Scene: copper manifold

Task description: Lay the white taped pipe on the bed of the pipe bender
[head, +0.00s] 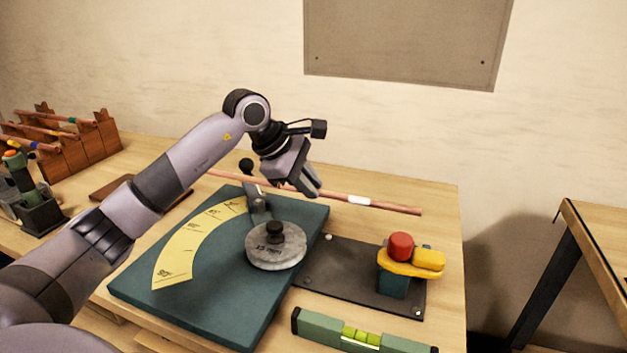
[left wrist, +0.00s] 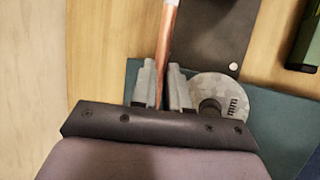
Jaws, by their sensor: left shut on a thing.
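The white taped pipe (head: 390,206) is a long copper pipe with a white tape band (head: 359,200). My left gripper (head: 311,187) is shut on it, left of the tape. The pipe runs roughly level past the back of the pipe bender (head: 215,295); I cannot tell its exact height. The bender has a teal bed, a yellow angle scale, a grey disc marked 15 mm (head: 275,252) and a black-knobbed lever. In the left wrist view the pipe (left wrist: 168,40) passes between the two fingers (left wrist: 162,90), beside the disc (left wrist: 225,97). My right gripper is out of view.
A dark plate (head: 345,290) with a red and yellow device (head: 402,258) lies right of the bender. A green spirit level (head: 365,334) lies in front. A wooden rack (head: 82,152) with several copper pipes stands at the left. Another table (head: 605,240) is across a gap.

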